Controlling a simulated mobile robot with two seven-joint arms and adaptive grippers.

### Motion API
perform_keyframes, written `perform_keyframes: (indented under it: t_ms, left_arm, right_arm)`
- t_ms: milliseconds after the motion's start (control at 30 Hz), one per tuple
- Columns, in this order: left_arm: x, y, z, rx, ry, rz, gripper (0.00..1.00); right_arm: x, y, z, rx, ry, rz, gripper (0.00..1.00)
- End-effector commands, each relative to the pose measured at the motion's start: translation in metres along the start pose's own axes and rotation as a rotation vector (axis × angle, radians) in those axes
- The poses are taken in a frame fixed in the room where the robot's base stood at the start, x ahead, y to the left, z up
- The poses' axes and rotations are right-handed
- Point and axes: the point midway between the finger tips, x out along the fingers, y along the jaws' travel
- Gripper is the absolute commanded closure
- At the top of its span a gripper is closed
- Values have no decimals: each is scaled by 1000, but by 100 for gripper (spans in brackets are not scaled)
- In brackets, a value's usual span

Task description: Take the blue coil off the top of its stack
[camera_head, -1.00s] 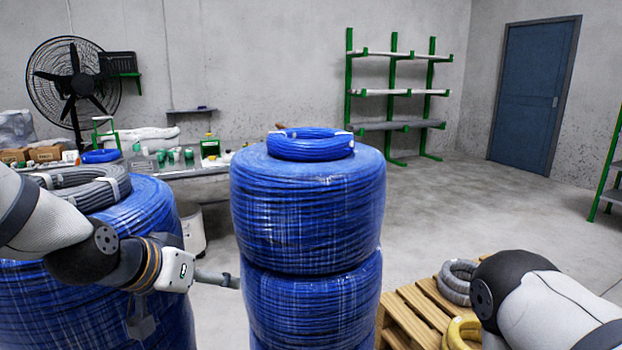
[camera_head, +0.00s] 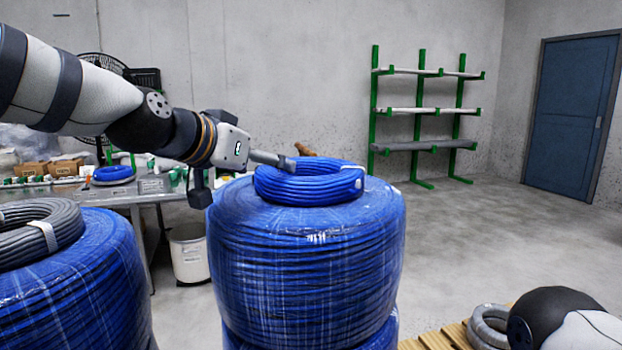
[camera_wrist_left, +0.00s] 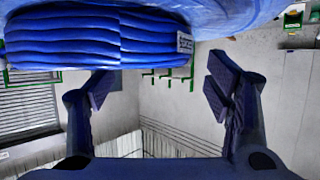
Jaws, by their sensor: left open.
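The small blue coil (camera_head: 310,186) lies flat on top of the stack of large wrapped blue cable rolls (camera_head: 305,270). White bands or labels show on the coil. My left gripper (camera_head: 285,162) is at the coil's upper left edge, around the height of its top. In the left wrist view the coil (camera_wrist_left: 90,40) fills the upper left, near the tip of one finger. My left gripper (camera_wrist_left: 158,88) is open there, with nothing between its fingers. I cannot tell whether a finger touches the coil. My right gripper is out of view.
Another large blue roll (camera_head: 75,285) with a grey coil (camera_head: 40,228) on it stands at the left. A workbench (camera_head: 150,198) and a white bin (camera_head: 188,252) are behind. A pallet (camera_head: 440,340) with a grey coil (camera_head: 488,325) is at the lower right. Floor beyond is open.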

Motion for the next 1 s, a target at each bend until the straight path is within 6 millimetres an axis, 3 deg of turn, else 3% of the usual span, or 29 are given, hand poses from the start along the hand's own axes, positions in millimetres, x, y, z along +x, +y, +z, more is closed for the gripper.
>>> perform_keyframes:
  t_ms: [300, 567, 867, 900, 1000]
  left_arm:
    - [54, -3, -2, 0, -3, 1, 28]
    - [55, -2, -7, 2, 3, 0, 28]
    - [55, -3, -6, 2, 3, -1, 96]
    - [55, -3, -6, 2, 3, -1, 100]
    - [54, -3, -8, 1, 7, -2, 100]
  right_arm:
    - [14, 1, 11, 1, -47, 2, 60]
    - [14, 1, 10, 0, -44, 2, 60]
    - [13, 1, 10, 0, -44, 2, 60]
    - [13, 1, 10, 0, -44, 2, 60]
    - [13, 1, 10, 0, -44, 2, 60]
